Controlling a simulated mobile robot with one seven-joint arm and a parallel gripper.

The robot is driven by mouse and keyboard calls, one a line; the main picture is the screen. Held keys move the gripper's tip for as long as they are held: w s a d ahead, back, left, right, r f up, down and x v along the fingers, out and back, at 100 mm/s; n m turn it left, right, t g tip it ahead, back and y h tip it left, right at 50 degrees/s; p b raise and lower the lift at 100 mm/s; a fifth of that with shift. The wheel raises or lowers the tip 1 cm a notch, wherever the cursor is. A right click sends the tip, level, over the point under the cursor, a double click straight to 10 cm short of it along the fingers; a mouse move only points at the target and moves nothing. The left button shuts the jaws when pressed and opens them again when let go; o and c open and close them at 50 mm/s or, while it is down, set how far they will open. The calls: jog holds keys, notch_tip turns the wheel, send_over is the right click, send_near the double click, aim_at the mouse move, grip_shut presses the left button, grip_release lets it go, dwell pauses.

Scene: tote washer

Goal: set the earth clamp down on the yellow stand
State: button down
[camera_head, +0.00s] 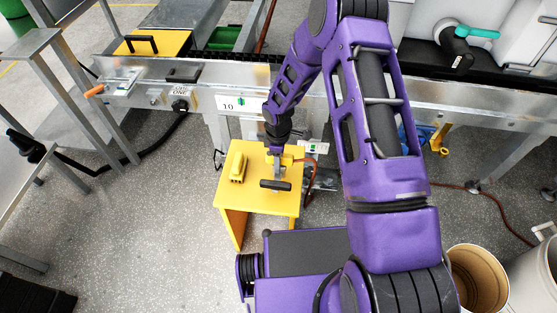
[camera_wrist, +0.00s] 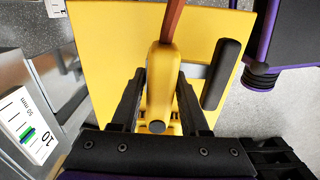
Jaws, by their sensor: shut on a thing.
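The yellow stand (camera_head: 258,203) is a small flat-topped table on the floor in front of the metal frame. Its top (camera_wrist: 105,45) fills much of the wrist view. My gripper (camera_head: 277,153) points down over the back right part of the stand top. Its two dark fingers are shut on the earth clamp (camera_wrist: 160,80), a yellow body with an orange-red cable. In the head view the clamp (camera_head: 287,159) is small and partly hidden by my gripper. I cannot tell whether it touches the stand top.
A yellow block-like object (camera_head: 238,167) sits on the stand's left part. A black bar handle (camera_head: 275,185) shows at the stand's front; it also shows right of the clamp in the wrist view (camera_wrist: 222,75). A metal frame rail (camera_head: 240,75) runs behind. A round bin (camera_head: 478,278) stands right.

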jog(key=shift+f, duration=0.1)
jog(key=shift+f, duration=0.55)
jog(key=shift+f, duration=0.15)
dwell(0.4)
grip_release()
dwell(0.4)
dwell(0.4)
jog(key=shift+r+p, duration=2.8)
jog(key=shift+r, duration=1.75)
